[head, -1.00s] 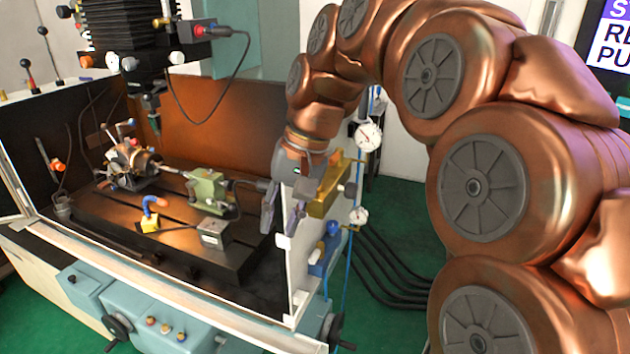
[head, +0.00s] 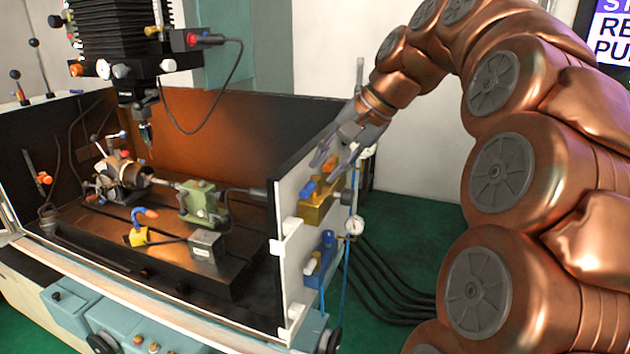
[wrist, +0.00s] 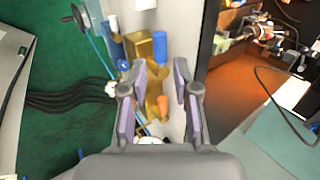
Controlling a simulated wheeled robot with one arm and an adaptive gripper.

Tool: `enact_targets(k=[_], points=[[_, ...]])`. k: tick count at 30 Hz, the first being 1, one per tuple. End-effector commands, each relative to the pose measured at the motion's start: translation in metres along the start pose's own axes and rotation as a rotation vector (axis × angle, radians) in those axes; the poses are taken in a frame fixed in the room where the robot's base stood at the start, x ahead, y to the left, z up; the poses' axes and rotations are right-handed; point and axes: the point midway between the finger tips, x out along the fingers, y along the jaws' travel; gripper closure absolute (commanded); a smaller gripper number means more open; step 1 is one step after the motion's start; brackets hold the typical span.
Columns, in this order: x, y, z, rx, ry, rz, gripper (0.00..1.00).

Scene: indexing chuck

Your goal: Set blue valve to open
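The blue valve (head: 319,273) is a blue block low on the outer face of the white side panel, with a blue knob on top and a white knob lower left. In the wrist view, part of the blue valve (wrist: 116,46) shows at upper left, beside the gold block. My gripper (head: 331,160) is above the gold valve, higher than the blue one, and touches neither as far as I can tell.
A gold valve (head: 315,212) with blue and orange knobs sits directly above the blue one. A gauge (head: 354,225), a blue hose and black cables are to the right. The white panel (head: 290,215) edges the machine enclosure. Green floor is clear beyond the cables.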

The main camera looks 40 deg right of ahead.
Motion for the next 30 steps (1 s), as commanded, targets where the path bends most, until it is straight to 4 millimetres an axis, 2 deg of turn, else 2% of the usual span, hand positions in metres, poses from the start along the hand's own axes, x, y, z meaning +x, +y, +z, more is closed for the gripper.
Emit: enact_targets(k=[9,15,27,30], points=[[0.033,-0.001,0.001,0.000,-0.004,0.001,0.70],[0.046,0.000,0.001,-0.002,-0.003,0.000,0.70],[0.050,0.000,0.001,-0.002,0.000,0.000,0.70],[0.050,0.000,0.001,-0.002,-0.001,0.000,0.81]])
